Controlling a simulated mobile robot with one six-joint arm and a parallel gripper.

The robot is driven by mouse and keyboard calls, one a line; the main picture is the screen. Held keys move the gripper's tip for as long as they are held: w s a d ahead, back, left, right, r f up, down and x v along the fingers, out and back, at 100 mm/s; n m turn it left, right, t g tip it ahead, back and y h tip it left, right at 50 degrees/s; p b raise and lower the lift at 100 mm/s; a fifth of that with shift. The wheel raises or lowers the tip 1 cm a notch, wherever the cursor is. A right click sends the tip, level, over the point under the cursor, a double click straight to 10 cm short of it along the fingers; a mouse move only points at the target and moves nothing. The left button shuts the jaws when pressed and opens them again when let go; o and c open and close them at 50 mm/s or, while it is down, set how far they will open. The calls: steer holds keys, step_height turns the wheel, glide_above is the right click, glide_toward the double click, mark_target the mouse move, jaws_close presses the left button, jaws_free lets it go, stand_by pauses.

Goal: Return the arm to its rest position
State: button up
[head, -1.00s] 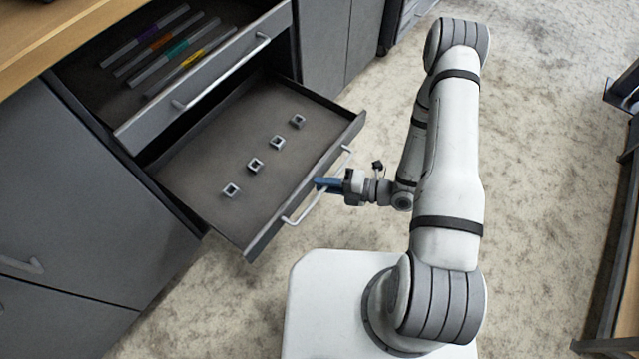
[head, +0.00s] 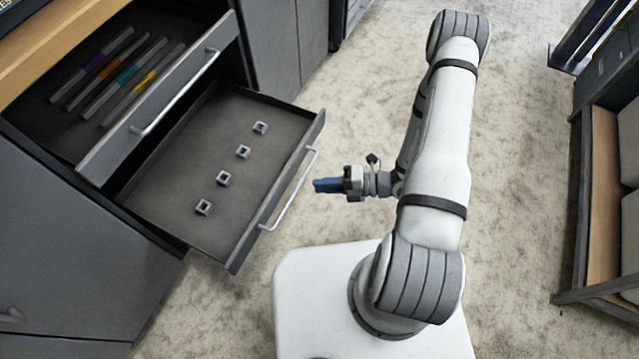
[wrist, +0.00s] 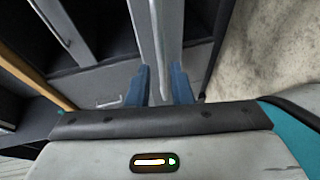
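My gripper (head: 316,186), with blue fingers, is held level just right of the lower drawer's handle (head: 289,190), with a small gap between them. In the wrist view, the two blue fingers (wrist: 160,84) stand apart with nothing gripped, and the drawer's pale front edge (wrist: 160,40) shows beyond the gap. My arm (head: 440,130) is bent, reaching out and folding back toward the drawer. The lower drawer (head: 165,190) is pulled out.
Several small square grey blocks (head: 223,178) lie in a row in the lower drawer. The upper drawer (head: 110,160), also open, holds several coloured-band sticks (head: 128,72). A wooden-edged bench (head: 595,200) stands at right. Carpet (head: 520,150) between is clear.

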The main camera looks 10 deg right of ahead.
stand_by(0.4)
steer(key=w+d+r+m+t+h+p, duration=0.1)
steer(key=w+d+r+m+h+p, duration=0.3)
steer(key=r, duration=0.3)
steer(key=w+d+r+m+t+h+p, duration=0.1)
steer(key=w+d+r+m+h+p, duration=0.25)
steer(key=w+r, duration=0.35)
steer(key=w+d+r+m+t+h+p, duration=0.25)
steer(key=w+d+r+h+p, duration=0.2)
steer(key=r, duration=0.35)
steer(key=s+d+r+m+h+p, duration=0.1)
steer(key=r+m+h+p, duration=0.15)
steer(key=r, duration=0.35)
steer(key=s+d+r+m+g+h+p, duration=0.1)
steer(key=r+m+p, duration=0.1)
steer(key=r+m, duration=0.3)
steer(key=s+d+r+m+h+p, duration=0.1)
steer(key=d+r+m+h+p, duration=0.1)
steer(key=r, duration=0.6)
steer(key=s+a+r+m+g+y+p, duration=0.1)
steer(key=s+a+r+m+p, duration=0.2)
steer(key=s+r+m, duration=0.4)
steer(key=s+a+r+m+g+p, duration=0.2)
steer(key=s+a+r+m+p, duration=0.2)
steer(key=s+r, duration=0.8)
step_height(320, 180, up, 2)
steer(key=m+p, duration=0.2)
steer(key=shift+a+r+m+y, duration=0.2)
steer(key=shift+a+m+y, duration=0.05)
steer(key=shift+m+y, duration=0.1)
